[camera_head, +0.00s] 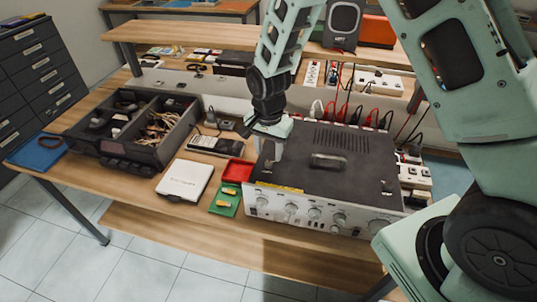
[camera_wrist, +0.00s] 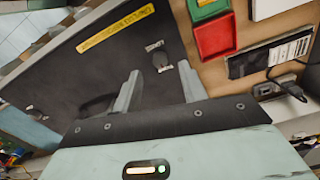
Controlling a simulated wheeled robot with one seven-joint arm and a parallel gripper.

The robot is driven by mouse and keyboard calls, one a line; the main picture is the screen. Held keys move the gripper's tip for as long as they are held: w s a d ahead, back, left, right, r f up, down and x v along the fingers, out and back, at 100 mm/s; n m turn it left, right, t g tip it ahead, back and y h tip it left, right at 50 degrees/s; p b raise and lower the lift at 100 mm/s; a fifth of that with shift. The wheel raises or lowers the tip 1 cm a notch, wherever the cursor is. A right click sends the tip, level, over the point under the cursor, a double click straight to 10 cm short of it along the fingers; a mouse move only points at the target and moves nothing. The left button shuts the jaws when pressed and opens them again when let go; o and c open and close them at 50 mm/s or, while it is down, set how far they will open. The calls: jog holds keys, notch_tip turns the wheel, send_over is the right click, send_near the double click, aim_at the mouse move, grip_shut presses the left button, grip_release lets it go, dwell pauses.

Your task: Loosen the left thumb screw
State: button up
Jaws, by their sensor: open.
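The grey instrument (camera_head: 345,165) with a dark top and front knobs stands on the workbench. My gripper (camera_head: 277,152) points down over the left part of its top. In the wrist view my gripper (camera_wrist: 160,70) has its two fingers apart with nothing held between them. A small dark round screw head (camera_wrist: 161,62), apparently the left thumb screw, shows just beyond and between the fingertips, beside a small silver piece (camera_wrist: 154,45). Contact cannot be told. In the head view the gripper hides this spot. A second dark knob (camera_head: 387,186) sits near the right of the top.
Red (camera_head: 238,170) and green (camera_head: 225,204) trays, a white box (camera_head: 185,180) and a meter (camera_head: 215,145) lie left. A dark divided bin (camera_head: 135,125) is farther left. Cables and sockets (camera_head: 415,176) crowd the right and back.

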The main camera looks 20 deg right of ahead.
aim_at(268, 163)
jog(key=shift+f+p, duration=0.35)
jog(key=shift+f, duration=1.55)
jog(key=shift+c, duration=0.2)
grip_shut()
